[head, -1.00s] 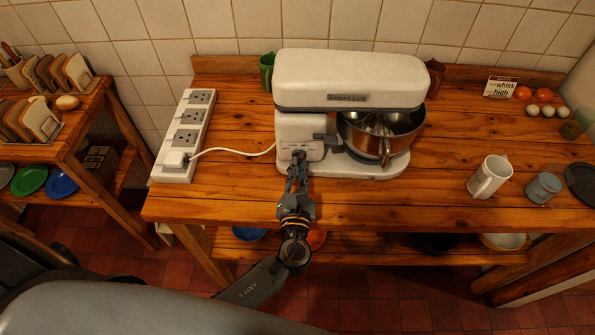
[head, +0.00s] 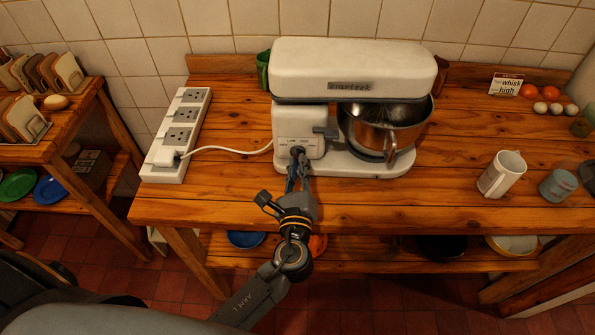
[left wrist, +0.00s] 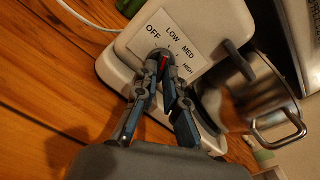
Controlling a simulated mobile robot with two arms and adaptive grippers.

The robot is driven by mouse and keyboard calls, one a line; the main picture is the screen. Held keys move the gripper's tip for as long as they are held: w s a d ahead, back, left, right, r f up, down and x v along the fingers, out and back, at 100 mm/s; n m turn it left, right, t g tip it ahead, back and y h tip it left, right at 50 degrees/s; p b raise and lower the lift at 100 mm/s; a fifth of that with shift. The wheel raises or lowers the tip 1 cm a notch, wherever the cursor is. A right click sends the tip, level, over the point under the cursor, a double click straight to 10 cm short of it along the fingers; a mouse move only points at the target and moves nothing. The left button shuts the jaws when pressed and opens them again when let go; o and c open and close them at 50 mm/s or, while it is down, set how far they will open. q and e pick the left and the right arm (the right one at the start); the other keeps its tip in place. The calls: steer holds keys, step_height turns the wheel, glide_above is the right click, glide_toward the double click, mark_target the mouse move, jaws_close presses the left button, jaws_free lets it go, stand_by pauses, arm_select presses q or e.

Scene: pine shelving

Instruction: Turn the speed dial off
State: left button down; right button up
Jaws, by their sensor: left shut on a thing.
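The white mixer (head: 350,70) stands on the wooden worktop, its speed dial (head: 297,151) low on the front of its column. In the left wrist view a white label (left wrist: 176,40) around the dial reads OFF, LOW, MED and HIGH. My left gripper (head: 297,165) reaches the dial from the front and is shut on it; it also shows in the left wrist view (left wrist: 162,66). A red mark shows between the fingertips, but the fingers hide most of the dial, so I cannot tell its setting. My right gripper is not in view.
A steel bowl (head: 383,130) sits under the mixer head. A white power strip (head: 181,125) lies left, with the mixer's cord (head: 225,149) plugged in. The worktop's front edge is clear.

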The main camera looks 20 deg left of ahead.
arm_select(q)
steer(key=n+b, duration=0.2)
steer(key=n, duration=0.1)
steer(key=shift+f, duration=0.15)
steer(key=shift+n+b, duration=0.9)
steer(key=shift+n, duration=0.6)
steer(key=shift+d+r, duration=0.1)
steer(key=shift+r, duration=0.1)
steer(key=c, duration=1.4)
jaws_free()
steer(key=v, duration=1.2)
